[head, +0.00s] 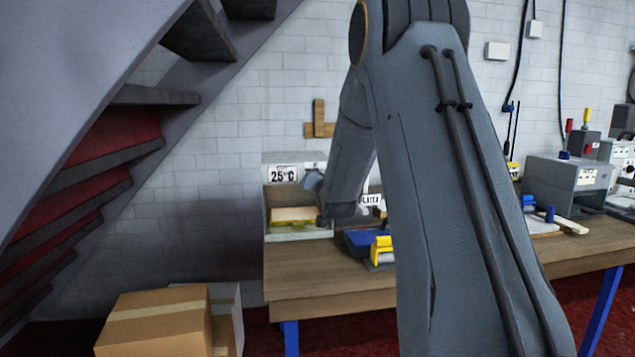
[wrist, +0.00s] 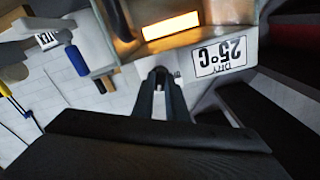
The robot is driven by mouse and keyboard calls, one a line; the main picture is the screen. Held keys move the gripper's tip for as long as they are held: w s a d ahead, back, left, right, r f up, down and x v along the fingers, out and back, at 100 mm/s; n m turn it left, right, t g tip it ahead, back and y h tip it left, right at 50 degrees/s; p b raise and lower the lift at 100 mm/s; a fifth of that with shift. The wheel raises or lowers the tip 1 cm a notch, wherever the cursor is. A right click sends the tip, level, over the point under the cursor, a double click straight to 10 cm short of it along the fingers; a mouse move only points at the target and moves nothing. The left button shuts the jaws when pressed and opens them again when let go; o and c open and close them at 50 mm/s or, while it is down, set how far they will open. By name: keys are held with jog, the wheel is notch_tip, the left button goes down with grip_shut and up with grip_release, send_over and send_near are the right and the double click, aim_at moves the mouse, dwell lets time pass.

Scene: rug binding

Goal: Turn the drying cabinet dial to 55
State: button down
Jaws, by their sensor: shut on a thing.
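The drying cabinet (head: 298,236) stands at the left end of the workbench, with a pale block inside its open front. Its white display (head: 283,174) reads 25°C. In the wrist view the display (wrist: 221,57) appears upside down and reads DRY 25°C, beside the lit opening (wrist: 170,26). My gripper (wrist: 160,76) has its fingers close together at the cabinet's upper front, beside the display. It is shut on the dial, which is mostly hidden between the fingertips. In the head view my arm hides the dial and most of the gripper.
The wooden workbench (head: 330,283) runs to the right, carrying a yellow-handled tool (head: 381,248) near the cabinet and a grey machine (head: 567,185) farther right. A staircase (head: 110,150) rises at the left. Cardboard boxes (head: 153,322) stand on the floor below the bench's left end.

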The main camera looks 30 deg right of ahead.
jog(key=m+b, duration=0.2)
jog(key=m, duration=0.6)
jog(key=shift+f+m, duration=0.1)
jog(key=shift+m, duration=0.3)
dwell(0.4)
jog(key=c, duration=1.8)
grip_release()
jog(key=shift+o, duration=0.2)
jog(key=b+v, duration=0.1)
jog(key=v, duration=0.7)
jog(key=shift+w, duration=0.1)
